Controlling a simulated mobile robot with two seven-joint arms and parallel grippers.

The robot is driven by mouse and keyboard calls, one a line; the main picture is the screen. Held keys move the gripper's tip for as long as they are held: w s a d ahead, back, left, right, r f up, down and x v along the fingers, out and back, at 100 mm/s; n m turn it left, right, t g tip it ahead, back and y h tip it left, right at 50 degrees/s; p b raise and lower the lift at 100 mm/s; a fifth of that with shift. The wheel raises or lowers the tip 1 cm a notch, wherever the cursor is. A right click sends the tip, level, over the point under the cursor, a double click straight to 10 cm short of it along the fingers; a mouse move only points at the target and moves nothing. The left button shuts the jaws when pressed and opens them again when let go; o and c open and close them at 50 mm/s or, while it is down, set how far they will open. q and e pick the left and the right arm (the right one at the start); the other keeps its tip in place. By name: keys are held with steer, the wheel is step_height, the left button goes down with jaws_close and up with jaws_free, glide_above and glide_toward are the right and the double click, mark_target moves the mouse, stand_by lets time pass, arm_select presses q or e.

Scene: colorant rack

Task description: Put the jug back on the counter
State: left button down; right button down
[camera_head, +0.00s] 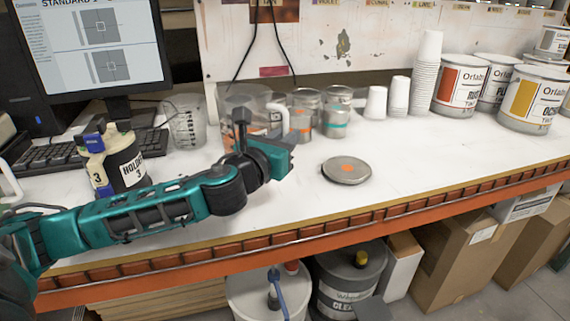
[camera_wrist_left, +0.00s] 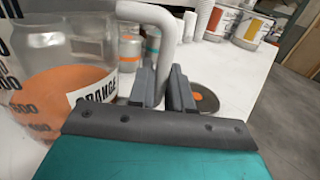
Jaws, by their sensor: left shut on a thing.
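The jug (camera_head: 240,101) is clear, with orange liquid, a white handle (camera_head: 280,113) and a label reading "ORANGE". In the head view it is partly hidden behind my left gripper (camera_head: 268,148). In the left wrist view the jug (camera_wrist_left: 60,60) fills the left side, and its handle (camera_wrist_left: 160,25) comes down between the fingers of my left gripper (camera_wrist_left: 163,88), which is shut on it. The jug looks upright. Its base is hidden, so I cannot tell whether it touches the white counter (camera_head: 420,155). My right gripper is not in view.
A round lid (camera_head: 346,169) lies right of my left gripper. Several small jars (camera_head: 335,122) stand behind it. A measuring cup (camera_head: 184,122), a "HOLDER 3" container (camera_head: 117,165) and a keyboard (camera_head: 60,155) are at left. Cup stacks (camera_head: 427,75) and paint cans (camera_head: 460,85) stand at back right.

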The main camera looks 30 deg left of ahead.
arm_select(q)
step_height(320, 180, down, 4)
steer(key=shift+f+b, duration=0.1)
steer(key=shift+b, duration=0.6)
steer(key=shift+f, duration=0.1)
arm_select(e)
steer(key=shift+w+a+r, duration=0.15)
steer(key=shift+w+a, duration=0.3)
arm_select(q)
steer(key=c, duration=1)
jaws_free()
steer(key=shift+f, duration=0.2)
steer(key=shift+c, duration=0.2)
steer(key=shift+r, duration=0.1)
